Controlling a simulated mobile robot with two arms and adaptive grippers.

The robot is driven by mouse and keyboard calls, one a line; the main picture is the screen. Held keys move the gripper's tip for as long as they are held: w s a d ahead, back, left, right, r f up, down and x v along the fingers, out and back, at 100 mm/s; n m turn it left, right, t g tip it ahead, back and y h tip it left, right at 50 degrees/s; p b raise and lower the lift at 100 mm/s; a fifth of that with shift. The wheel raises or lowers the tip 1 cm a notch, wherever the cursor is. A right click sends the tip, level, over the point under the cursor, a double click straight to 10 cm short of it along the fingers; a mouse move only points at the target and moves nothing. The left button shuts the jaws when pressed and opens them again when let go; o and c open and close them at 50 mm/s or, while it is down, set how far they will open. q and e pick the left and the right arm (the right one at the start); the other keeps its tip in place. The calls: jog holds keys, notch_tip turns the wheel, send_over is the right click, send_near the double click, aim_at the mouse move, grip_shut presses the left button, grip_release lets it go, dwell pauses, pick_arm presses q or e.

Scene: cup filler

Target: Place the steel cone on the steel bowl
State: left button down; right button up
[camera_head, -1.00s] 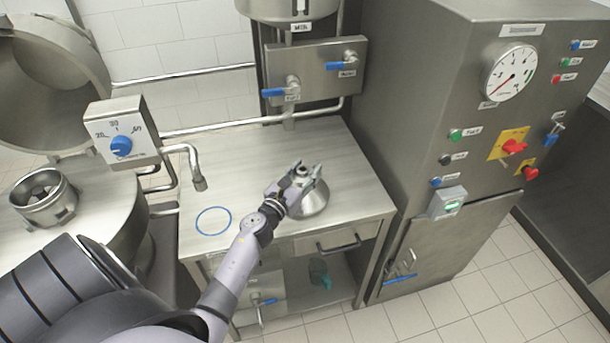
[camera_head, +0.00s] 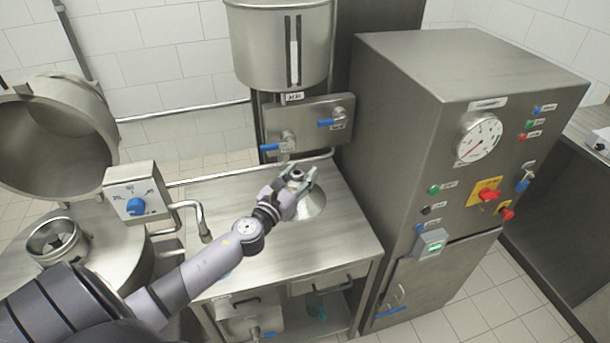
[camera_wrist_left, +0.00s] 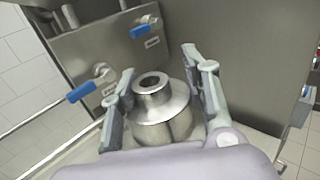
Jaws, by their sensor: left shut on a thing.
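The steel cone (camera_head: 313,206) is a shiny flared piece with a narrow ringed neck. It is upright over the right part of the steel table. My left gripper (camera_head: 299,180) is shut on the cone, its fingers either side of the neck. The left wrist view shows the cone (camera_wrist_left: 160,107) between the fingers (camera_wrist_left: 164,88), its round top opening facing up. The cone's underside is hidden, so I cannot tell how high it is. I cannot tell which vessel is the steel bowl; a large open steel one (camera_head: 45,145) is at the left. My right gripper is not in view.
A steel tank (camera_head: 280,50) hangs above a panel with blue-handled valves (camera_head: 285,142) behind the table (camera_head: 345,235). A cabinet (camera_head: 440,150) with gauge and buttons stands close on the right. A dial box (camera_head: 135,195) and bent pipe stand left. A small steel ring-shaped part (camera_head: 58,240) is at far left.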

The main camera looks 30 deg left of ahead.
pick_arm(q)
jog(key=shift+r, duration=0.6)
pick_arm(e)
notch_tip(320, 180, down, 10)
jog(key=b, duration=1)
pick_arm(q)
jog(key=s+d+f, duration=0.3)
jog(key=s+d, duration=0.6)
jog(key=s, duration=0.1)
jog(key=s+d+f+m+h, duration=0.1)
jog(key=s+d+f, duration=0.2)
jog(key=s+d, duration=0.6)
jog(key=shift+s+h, duration=0.3)
jog(key=shift+s, duration=0.9)
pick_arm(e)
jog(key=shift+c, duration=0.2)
